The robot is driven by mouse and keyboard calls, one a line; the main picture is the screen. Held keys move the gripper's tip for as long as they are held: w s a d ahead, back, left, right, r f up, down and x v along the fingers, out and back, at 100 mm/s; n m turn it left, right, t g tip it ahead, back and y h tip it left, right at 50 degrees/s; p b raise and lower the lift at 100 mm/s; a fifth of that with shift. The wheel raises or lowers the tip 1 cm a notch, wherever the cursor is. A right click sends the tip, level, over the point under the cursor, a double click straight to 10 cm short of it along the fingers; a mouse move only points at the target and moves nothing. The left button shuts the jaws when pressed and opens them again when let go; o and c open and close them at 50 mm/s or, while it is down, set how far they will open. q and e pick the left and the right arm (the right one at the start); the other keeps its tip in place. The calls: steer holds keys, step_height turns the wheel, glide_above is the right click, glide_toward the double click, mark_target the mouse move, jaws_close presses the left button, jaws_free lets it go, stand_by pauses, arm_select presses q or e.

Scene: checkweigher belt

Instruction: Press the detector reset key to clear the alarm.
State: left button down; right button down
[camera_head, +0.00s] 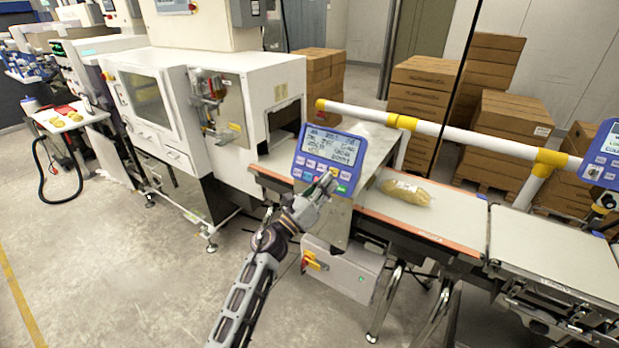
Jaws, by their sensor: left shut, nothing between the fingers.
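A blue control panel (319,135) with a grey display and rows of small keys is mounted at the metal detector housing (372,148) over the belt. A green key (342,189) shows at the panel's lower right. My left gripper (330,178) is shut and empty, with its fingertips in front of the panel's lower key rows. The fingers cover some of the keys there. I cannot tell whether the fingertips touch a key, and the key labels are too small to read. My right gripper is not in view.
A bag of yellow food (406,192) lies on the belt (450,212) right of the detector. A white guard rail with yellow joints (402,121) runs behind the belt. A grey box with a red-yellow switch (314,262) hangs below. Stacked cartons (424,90) stand behind.

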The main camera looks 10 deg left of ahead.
mark_target(308, 176)
arm_select(q)
steer(key=w+a+f+n+y, duration=0.2)
steer(key=a+n+y, duration=0.5)
steer(key=n, duration=0.3)
steer(key=w+a+f+n+y, duration=0.2)
steer(key=a+n+y, duration=0.5)
steer(key=n, duration=0.3)
steer(key=shift+w+f+n+t+y, duration=0.3)
steer(key=shift+w+t+y, duration=0.1)
steer(key=shift+y, duration=0.4)
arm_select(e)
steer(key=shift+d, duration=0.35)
arm_select(q)
steer(key=shift+a, duration=0.1)
steer(key=shift+w+f, duration=0.1)
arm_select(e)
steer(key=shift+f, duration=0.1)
